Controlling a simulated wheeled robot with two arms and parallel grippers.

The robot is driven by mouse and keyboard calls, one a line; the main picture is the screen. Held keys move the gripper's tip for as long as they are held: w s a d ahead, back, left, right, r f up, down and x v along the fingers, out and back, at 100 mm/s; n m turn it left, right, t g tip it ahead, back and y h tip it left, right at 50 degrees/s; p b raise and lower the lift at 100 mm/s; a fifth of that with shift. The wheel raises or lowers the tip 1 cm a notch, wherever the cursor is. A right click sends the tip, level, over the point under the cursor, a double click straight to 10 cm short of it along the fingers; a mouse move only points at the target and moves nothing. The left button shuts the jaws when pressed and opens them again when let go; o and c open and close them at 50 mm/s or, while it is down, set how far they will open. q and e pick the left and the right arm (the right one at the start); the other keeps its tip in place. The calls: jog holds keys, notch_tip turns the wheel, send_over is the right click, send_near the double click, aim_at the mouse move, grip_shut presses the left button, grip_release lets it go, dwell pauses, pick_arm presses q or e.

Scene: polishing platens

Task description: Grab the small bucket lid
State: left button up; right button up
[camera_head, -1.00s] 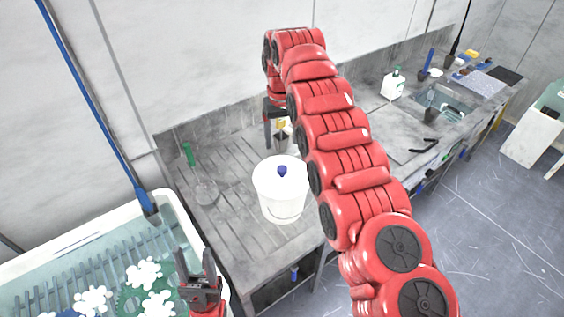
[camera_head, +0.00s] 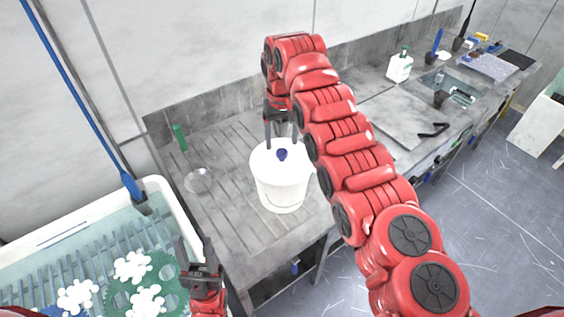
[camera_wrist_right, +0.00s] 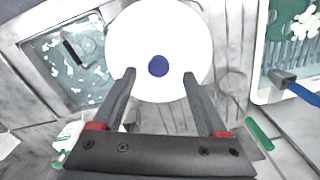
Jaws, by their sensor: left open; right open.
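The small bucket (camera_head: 282,190) is white and stands upright on the grey bench. Its white lid (camera_head: 266,160) has a dark blue knob (camera_head: 282,154) in the middle. In the right wrist view the lid (camera_wrist_right: 150,30) fills the top centre, with the blue knob (camera_wrist_right: 158,66) between the finger lines. My right gripper (camera_head: 281,143) is open just behind and above the lid; its fingers (camera_wrist_right: 159,74) spread either side of the knob without gripping it. My left gripper (camera_head: 199,256) is open and empty, low beside the tub, away from the bucket.
A tub (camera_head: 165,195) with green gears and white pieces stands at the left. A clear glass vessel (camera_head: 199,180) and a green-handled tool (camera_head: 180,137) are on the bench left of the bucket. A white bottle (camera_head: 400,66) stands near the sink at right.

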aim_at(282, 152)
jog(key=shift+f, duration=0.4)
jog(key=shift+w+f+p, duration=0.15)
jog(key=shift+f+p, duration=0.25)
jog(key=shift+p, duration=0.2)
notch_tip(282, 152, down, 4)
jog(key=p, duration=0.3)
jog(key=shift+f, duration=0.3)
grip_shut()
